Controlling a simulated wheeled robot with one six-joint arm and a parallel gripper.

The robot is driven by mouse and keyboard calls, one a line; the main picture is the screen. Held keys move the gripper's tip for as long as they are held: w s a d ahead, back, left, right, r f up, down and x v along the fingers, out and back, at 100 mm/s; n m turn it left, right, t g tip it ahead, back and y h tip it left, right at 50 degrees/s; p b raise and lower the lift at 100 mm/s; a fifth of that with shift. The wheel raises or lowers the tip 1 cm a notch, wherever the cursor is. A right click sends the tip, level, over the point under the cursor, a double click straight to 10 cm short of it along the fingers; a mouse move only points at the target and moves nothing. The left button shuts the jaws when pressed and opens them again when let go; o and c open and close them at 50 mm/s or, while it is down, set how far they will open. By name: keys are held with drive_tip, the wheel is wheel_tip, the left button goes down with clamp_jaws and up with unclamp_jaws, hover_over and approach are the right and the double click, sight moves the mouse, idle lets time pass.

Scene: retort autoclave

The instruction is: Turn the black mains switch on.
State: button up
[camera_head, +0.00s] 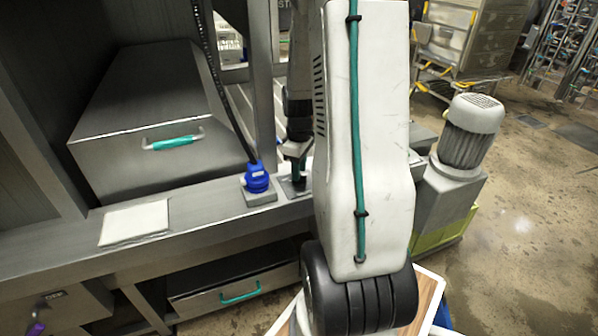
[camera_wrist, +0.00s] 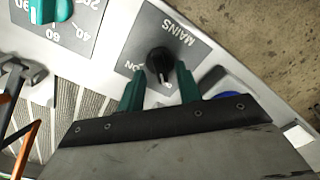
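The black mains switch (camera_wrist: 160,60) is a round knob on a grey plate marked MAINS and ON in the wrist view. A pale mark shows at its lower side, toward my gripper, and the ON label is to its left. My gripper (camera_wrist: 161,84) is open, with one teal finger on each side of the knob's lower part. I cannot tell whether the fingers touch it. In the head view my gripper (camera_head: 298,178) points down at the small plate on the steel ledge (camera_head: 200,215); the knob is hidden there.
A blue plug (camera_head: 257,178) with a black cable stands just left of my gripper. A teal dial (camera_wrist: 42,12) with numbers is at the wrist view's upper left. A steel box (camera_head: 150,130) with a teal handle is at left, and a motor (camera_head: 470,130) is at right.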

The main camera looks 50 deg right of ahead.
drive_tip(key=shift+f, duration=0.75)
clamp_jaws()
